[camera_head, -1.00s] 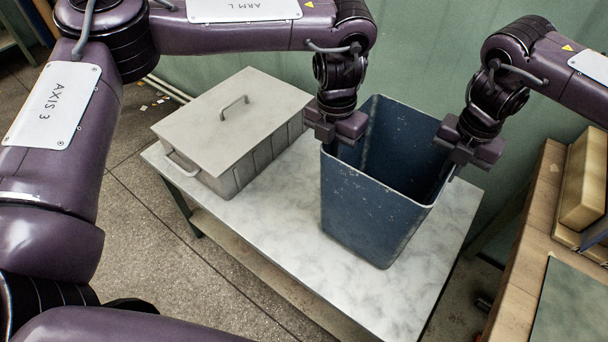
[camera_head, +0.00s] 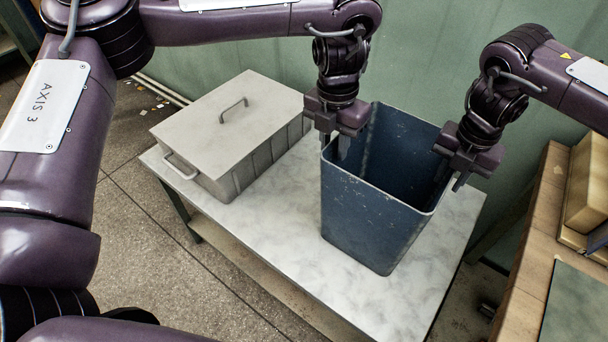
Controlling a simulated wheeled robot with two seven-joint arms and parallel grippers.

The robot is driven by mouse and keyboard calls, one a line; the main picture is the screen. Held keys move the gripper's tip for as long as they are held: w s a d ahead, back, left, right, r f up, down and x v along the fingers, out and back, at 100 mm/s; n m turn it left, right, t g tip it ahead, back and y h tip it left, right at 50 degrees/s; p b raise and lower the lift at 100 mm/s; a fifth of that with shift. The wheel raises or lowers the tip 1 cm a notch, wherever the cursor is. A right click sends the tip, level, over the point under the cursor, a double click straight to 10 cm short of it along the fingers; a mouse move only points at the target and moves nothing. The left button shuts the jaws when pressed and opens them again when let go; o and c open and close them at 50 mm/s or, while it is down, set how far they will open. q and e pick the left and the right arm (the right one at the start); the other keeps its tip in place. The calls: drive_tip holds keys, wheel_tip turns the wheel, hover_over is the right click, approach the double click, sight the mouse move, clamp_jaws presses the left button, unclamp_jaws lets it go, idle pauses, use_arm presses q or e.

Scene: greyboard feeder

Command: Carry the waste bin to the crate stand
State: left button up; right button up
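The blue waste bin (camera_head: 370,215) stands upright on a low marble-topped stand (camera_head: 270,235), right of a grey lidded crate (camera_head: 225,125). The bin is open at the top, and its inside looks empty as far as I can see. My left gripper (camera_head: 335,145) is at the bin's left rim, its fingers apart with their tips around rim height. My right gripper (camera_head: 460,176) is at the right rim, its fingers also apart and near the rim. Both grippers appear open and hold nothing. Whether the fingertips still touch the bin is hard to tell.
The crate has a handle on its lid and one on its side. A wooden bench (camera_head: 535,240) with a tan block (camera_head: 588,185) stands close on the right. A green wall (camera_head: 420,60) is behind. Bare stand top shows in front of the crate and left of the bin.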

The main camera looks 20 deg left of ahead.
drive_tip(key=shift+r, duration=0.1)
use_arm(q)
wheel_tip(320, 180, up, 8)
drive_tip(key=shift+a, duration=0.15)
use_arm(e)
wheel_tip(320, 180, up, 12)
drive_tip(key=shift+d, duration=0.2)
use_arm(q)
drive_tip(key=shift+r, duration=0.1)
idle(0.4)
